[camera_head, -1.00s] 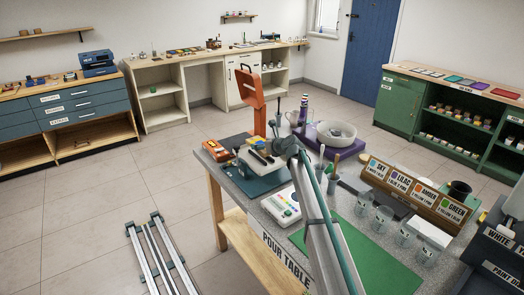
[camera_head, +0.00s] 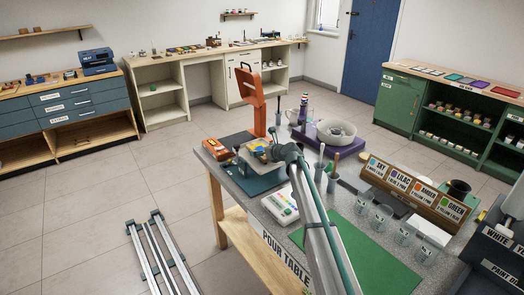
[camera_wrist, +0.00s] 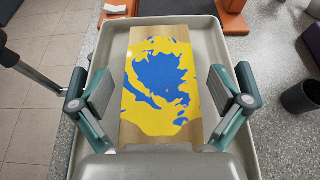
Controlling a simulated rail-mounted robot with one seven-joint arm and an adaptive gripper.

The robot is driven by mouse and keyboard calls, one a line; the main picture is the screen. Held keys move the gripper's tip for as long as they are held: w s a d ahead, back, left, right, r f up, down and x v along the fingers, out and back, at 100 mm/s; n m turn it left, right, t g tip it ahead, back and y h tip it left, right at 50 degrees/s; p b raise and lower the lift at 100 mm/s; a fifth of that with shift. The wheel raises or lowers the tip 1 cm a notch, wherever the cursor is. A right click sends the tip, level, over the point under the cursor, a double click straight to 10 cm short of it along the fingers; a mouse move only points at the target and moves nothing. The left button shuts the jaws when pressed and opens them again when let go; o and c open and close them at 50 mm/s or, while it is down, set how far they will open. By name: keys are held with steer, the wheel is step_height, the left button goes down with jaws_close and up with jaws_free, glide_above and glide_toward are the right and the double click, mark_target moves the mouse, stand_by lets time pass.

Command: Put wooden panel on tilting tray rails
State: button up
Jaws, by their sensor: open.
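The wooden panel (camera_wrist: 160,85) lies over the light grey tray (camera_wrist: 218,20) in the wrist view. Its face has yellow and blue paint, with bare wood at both ends. My gripper (camera_wrist: 162,95) is open, with one finger on each side of the panel. Gaps show between the fingers and the panel's long edges, so nothing is gripped. In the head view my gripper is at the left part of the pour table (camera_head: 228,172), where my arm partly hides the panel and tray. Any rails under the panel cannot be made out.
An orange upright stand (camera_head: 250,92) rises just behind the tray. An orange device (camera_head: 216,149) lies left of it. A dark cup (camera_wrist: 300,97) stands right of the tray. Clear cups (camera_head: 382,218) and a labelled rack (camera_head: 415,190) occupy the right side. A green mat (camera_head: 375,255) is largely bare.

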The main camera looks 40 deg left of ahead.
steer(key=shift+r, duration=0.15)
steer(key=b+v, duration=0.2)
steer(key=v, duration=0.8)
steer(key=shift+s+d, duration=0.1)
steer(key=shift+d, duration=0.2)
steer(key=shift+v, duration=0.75)
steer(key=shift+a+r, duration=0.1)
steer(key=shift+a, duration=0.05)
